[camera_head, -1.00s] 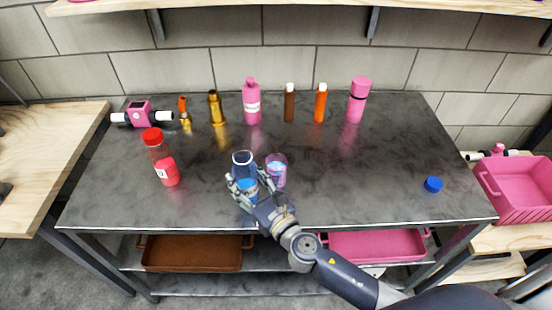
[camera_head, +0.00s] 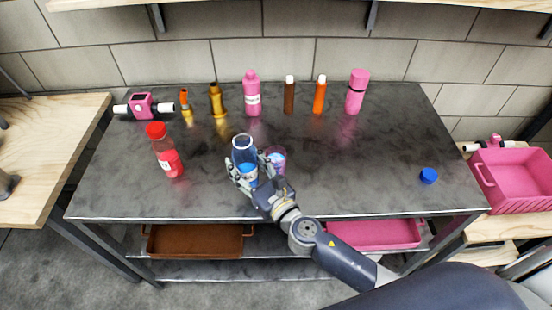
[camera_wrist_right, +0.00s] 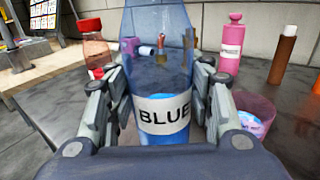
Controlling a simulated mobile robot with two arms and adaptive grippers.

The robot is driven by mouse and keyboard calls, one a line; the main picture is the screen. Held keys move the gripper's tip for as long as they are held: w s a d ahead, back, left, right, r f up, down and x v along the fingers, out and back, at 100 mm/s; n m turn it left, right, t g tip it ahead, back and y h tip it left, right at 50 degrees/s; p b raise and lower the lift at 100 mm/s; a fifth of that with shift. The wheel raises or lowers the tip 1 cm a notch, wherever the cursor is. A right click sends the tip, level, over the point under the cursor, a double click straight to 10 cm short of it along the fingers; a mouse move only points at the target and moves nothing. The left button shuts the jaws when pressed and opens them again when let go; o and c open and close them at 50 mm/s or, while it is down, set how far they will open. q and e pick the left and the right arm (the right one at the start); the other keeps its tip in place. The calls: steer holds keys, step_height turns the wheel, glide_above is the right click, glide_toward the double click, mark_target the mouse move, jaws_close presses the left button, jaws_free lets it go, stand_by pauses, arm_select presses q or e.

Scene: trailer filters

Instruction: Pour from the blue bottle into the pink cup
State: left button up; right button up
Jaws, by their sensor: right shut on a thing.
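The blue bottle (camera_head: 244,150) is see-through, uncapped and about upright near the front middle of the table. In the right wrist view the blue bottle (camera_wrist_right: 160,80) carries a white "BLUE" label, with blue liquid low inside. My right gripper (camera_head: 246,178) is shut on the bottle, one finger on each side. The pink cup (camera_head: 280,154) stands just right of the bottle, partly hidden by the gripper. In the wrist view the pink cup (camera_wrist_right: 257,104) shows right of the right finger, with something blue and purple on or in it. My left gripper is not in view.
A red bottle (camera_head: 168,161) stands to the left. Several bottles line the back, including a pink one (camera_head: 252,97). A blue cap (camera_head: 428,175) lies at the right. The table (camera_head: 350,180) is clear between cup and cap.

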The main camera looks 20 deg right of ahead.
mark_target(253, 182)
steer(key=shift+f+b, duration=1.85)
steer(key=shift+f, duration=0.35)
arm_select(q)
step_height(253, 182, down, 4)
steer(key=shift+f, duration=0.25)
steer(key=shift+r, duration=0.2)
arm_select(e)
steer(key=shift+r, duration=0.1)
steer(key=shift+r+m+p, duration=0.2)
steer(key=shift+m+p, duration=0.4)
steer(key=shift+m, duration=0.1)
steer(key=shift+r+m+g+p, duration=0.1)
steer(key=shift+m+g+p, duration=0.4)
steer(key=shift+m, duration=0.4)
steer(key=shift+m+p, duration=0.65)
steer(key=shift+m, duration=0.45)
steer(key=shift+w+d+f+m, duration=0.1)
steer(key=shift+d+f+m, duration=0.1)
steer(key=shift+m, duration=0.5)
steer(key=shift+a+f+m+g+p, duration=0.3)
steer(key=shift+m+p, duration=0.15)
steer(key=shift+m, duration=0.35)
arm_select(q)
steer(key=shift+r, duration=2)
arm_select(e)
steer(key=shift+s+a+f+m+y, duration=0.25)
steer(key=shift+s+f+m+y, duration=0.05)
steer(key=shift+m, duration=0.4)
